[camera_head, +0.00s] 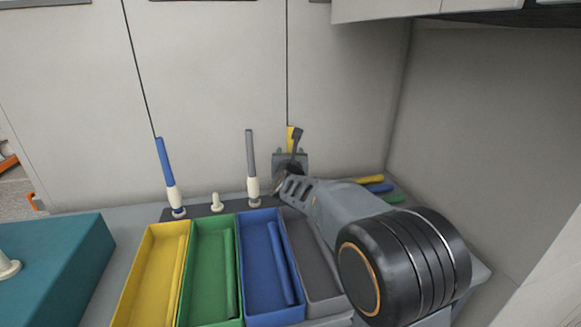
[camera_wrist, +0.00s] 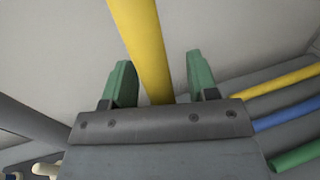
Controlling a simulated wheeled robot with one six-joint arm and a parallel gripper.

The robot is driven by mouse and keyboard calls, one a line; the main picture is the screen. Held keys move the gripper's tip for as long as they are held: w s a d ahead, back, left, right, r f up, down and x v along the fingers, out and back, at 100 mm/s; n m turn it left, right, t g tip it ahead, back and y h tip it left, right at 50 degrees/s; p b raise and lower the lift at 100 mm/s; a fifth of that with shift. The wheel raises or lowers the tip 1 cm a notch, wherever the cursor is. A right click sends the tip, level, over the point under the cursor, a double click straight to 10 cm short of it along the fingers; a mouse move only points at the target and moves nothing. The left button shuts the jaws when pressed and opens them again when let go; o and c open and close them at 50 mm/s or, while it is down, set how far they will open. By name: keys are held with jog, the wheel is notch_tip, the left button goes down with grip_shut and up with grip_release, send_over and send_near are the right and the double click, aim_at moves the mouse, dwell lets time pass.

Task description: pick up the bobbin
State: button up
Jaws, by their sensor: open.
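A yellow bobbin (camera_head: 291,133), a long upright tube, stands at the back by the wall in the head view, mostly hidden by my gripper (camera_head: 291,158). In the wrist view the yellow bobbin (camera_wrist: 138,40) runs between the two green-padded fingers of my gripper (camera_wrist: 158,66). The bobbin's lower end is hidden behind the gripper body. A blue bobbin (camera_head: 166,163) and a grey bobbin (camera_head: 250,150) stand on cream pegs to the left.
An empty cream peg (camera_head: 216,202) stands between the blue and grey bobbins. Yellow (camera_head: 148,240), green (camera_head: 197,245), blue (camera_head: 244,240) and grey (camera_head: 318,280) trays lie in front. Loose yellow, blue (camera_head: 380,188) and green tubes lie at right. A teal block (camera_head: 60,250) is at left.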

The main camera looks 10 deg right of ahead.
jog(key=shift+w, duration=0.35)
grip_shut()
dwell(0.3)
